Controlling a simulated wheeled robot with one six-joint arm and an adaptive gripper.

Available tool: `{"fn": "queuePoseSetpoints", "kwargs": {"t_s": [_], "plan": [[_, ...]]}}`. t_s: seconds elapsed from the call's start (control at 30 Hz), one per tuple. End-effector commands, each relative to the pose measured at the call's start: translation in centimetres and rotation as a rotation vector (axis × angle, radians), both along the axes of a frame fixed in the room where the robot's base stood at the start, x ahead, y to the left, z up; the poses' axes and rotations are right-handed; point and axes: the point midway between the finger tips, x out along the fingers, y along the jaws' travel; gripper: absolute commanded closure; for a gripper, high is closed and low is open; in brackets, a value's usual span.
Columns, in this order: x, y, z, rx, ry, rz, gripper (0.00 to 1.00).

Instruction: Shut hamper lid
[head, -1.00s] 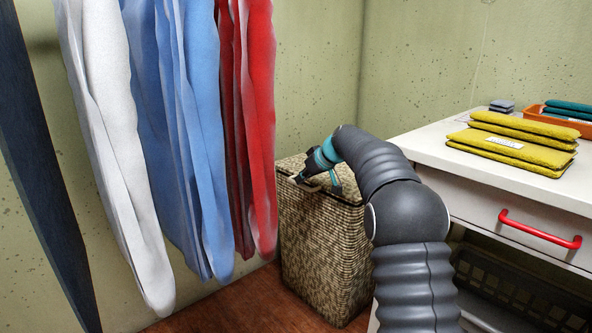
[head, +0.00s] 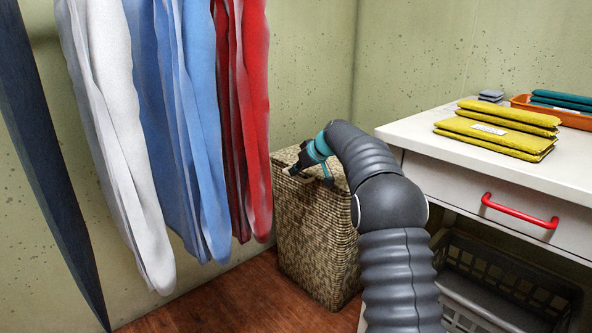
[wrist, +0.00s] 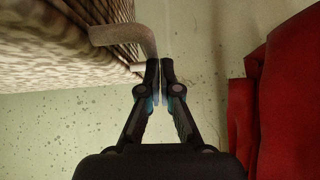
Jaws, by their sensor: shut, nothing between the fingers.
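The woven wicker hamper (head: 312,235) stands in the corner, between the hanging clothes and the white table. Its lid (head: 286,155) looks flat on top in the head view; my arm covers part of it, and I cannot tell whether a small gap is left. My gripper (head: 291,171) is at the hamper's upper front edge. In the wrist view my gripper (wrist: 160,72) is shut and empty. A beige bent handle (wrist: 128,36) on the hamper is just beyond the fingertips; I cannot tell whether they touch. The hamper's woven side (wrist: 60,45) fills the upper left there.
Red clothes (head: 256,120) hang close left of the hamper and show at right in the wrist view. The white table (head: 415,135) with a red drawer handle (head: 520,211) stands right, yellow folded cloths (head: 495,135) on top. A grey basket (head: 500,285) is below.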

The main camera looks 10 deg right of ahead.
Motion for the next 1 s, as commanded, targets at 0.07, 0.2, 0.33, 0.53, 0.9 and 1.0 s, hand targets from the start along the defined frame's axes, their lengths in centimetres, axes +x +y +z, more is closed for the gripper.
{"fn": "queuePoseSetpoints", "kwargs": {"t_s": [0.07,0.2,0.33,0.53,0.9,1.0], "plan": [[-0.3,0.2,0.2,-0.002,0.018,0.006,1.0],[-0.4,0.7,3.4,-0.001,0.004,0.006,1.0],[-1.9,0.0,5.3,0.0,-0.004,0.002,1.0],[-4.4,-1.4,8.2,0.001,-0.007,0.001,1.0],[-7.0,-2.5,11.1,0.001,-0.005,-0.002,1.0],[-8.5,-2.4,12.0,-0.002,0.008,-0.017,1.0]]}}
